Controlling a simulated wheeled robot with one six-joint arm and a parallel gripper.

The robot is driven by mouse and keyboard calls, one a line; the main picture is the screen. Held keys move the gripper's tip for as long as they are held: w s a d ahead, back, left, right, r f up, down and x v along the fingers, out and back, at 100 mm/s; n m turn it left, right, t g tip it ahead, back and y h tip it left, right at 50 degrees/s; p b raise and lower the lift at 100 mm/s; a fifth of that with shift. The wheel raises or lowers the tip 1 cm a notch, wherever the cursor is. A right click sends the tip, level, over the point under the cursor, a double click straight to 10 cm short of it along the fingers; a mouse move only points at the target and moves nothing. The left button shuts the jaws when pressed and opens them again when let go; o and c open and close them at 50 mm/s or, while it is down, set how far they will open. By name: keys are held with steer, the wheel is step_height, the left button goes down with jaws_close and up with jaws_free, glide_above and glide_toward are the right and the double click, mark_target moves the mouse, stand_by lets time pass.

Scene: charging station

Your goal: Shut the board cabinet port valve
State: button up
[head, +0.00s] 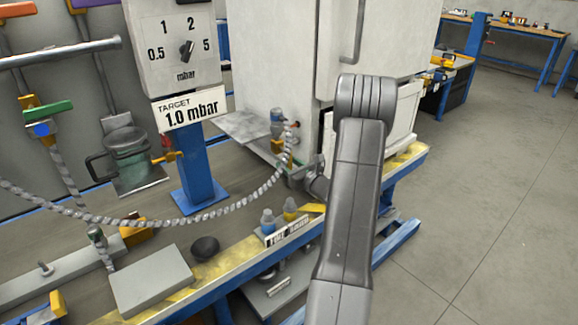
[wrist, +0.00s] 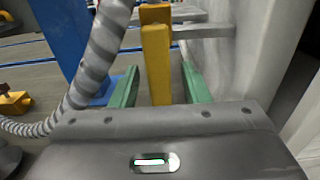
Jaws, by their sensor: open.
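The white board cabinet (head: 278,60) stands at the back centre of the head view. Its port valve (head: 277,120) is low on the cabinet's left side, where the grey striped hose (head: 235,203) ends. In the wrist view a yellow lever (wrist: 157,55) points toward me between the green fingertips of my gripper (wrist: 158,85). My gripper is open, with one finger on each side of the lever and a visible gap to both. The lever's pivot is hard to make out.
The striped hose (wrist: 100,50) runs close to the left finger in the wrist view. The pale cabinet wall (wrist: 210,60) is close on the right. A blue post (head: 203,165) carries the mbar dial panel (head: 172,40) and a 1.0 mbar target sign (head: 190,107). Floor at right is clear.

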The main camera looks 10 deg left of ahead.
jaws_close()
steer(key=shift+a, duration=0.1)
stand_by(0.4)
steer(key=shift+s+a+r+m+p, duration=0.4)
steer(key=shift+s+r+m+p, duration=0.25)
steer(key=shift+m+p, duration=1.9)
steer(key=shift+s+a+r+m+p, duration=0.6)
steer(key=shift+m+p, duration=1)
steer(key=shift+m, duration=1.85)
steer(key=shift+s+a+r+m+p, duration=0.3)
steer(key=shift+r+m+p, duration=0.55)
steer(key=shift+m+p, duration=1.7)
steer(key=shift+d+m+b, duration=0.1)
steer(key=shift+m+b, duration=0.35)
steer(key=shift+m, duration=0.1)
jaws_free()
